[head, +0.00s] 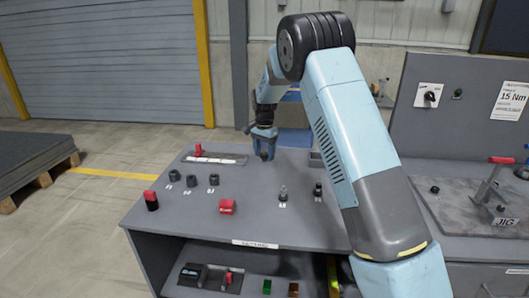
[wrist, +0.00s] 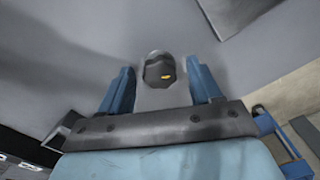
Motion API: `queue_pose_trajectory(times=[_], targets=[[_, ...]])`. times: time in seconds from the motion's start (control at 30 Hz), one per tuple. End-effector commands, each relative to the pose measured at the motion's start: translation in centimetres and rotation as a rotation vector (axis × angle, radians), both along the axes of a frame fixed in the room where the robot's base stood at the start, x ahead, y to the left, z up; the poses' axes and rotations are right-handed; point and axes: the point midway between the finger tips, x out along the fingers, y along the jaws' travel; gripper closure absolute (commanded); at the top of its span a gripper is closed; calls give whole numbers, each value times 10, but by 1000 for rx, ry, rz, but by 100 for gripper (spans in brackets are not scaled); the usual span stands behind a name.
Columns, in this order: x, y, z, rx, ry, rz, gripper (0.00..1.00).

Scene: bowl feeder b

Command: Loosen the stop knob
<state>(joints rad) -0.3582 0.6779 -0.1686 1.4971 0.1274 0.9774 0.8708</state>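My gripper (head: 264,153) points down over the back middle of the grey table (head: 250,225), with a small dark shape at its tip. In the wrist view its two blue fingers (wrist: 162,78) stand apart. Between them is a rounded grey shape with a dark face (wrist: 154,70) and a yellow mark. I cannot tell whether this is a held part or whether the fingers press on it. No knob is clearly marked as the stop knob. A red-topped piece (head: 198,150) stands on a slotted plate (head: 225,158) left of the gripper. A black knob (head: 430,96) is on the upright panel at right.
Several black cylinders (head: 191,180) stand at the left of the table. Red pieces (head: 227,207) stand nearer its front, and two small posts (head: 283,193) stand right of centre. A jig with a red-handled lever (head: 489,183) is at far right. My arm covers the table's right part.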

Motion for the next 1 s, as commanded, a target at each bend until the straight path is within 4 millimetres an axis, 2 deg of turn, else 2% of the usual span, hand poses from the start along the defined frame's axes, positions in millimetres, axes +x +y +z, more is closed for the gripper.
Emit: queue_pose_trajectory(times=[0.07, 0.57, 0.83, 1.0], targets=[[0, 0, 0, 0, 0, 0, 44], [0, 1, 0, 1, -1, 1, 92], [0, 1, 1, 1, -1, 26, 92], [0, 0, 1, 2, -1, 99, 92]])
